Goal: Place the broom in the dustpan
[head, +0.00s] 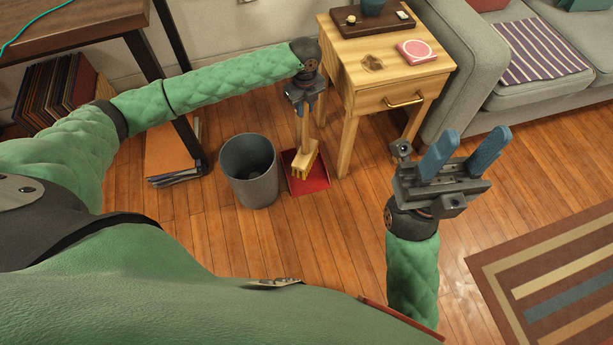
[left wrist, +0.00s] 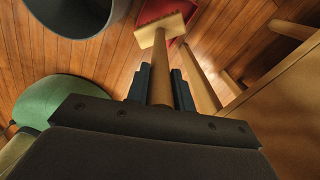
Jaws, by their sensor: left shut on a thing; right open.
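The broom (head: 304,154) has a wooden handle and a pale wooden head with yellowish bristles. My left gripper (head: 303,100) is shut on its handle and holds it upright, head down. In the left wrist view the broom handle (left wrist: 162,75) runs between the fingers of my left gripper (left wrist: 161,85). The red dustpan (head: 312,183) lies on the floor, and the broom head is over it. It also shows in the left wrist view (left wrist: 203,12). I cannot tell whether the bristles touch the pan. My right gripper (head: 463,152) is open and empty, away to the right.
A grey bin (head: 249,172) stands just left of the dustpan. A wooden side table (head: 357,70) with a drawer stands close to its right. A grey sofa (head: 463,75) is at the back right and a striped rug (head: 550,275) at the lower right. Wooden floor is clear in between.

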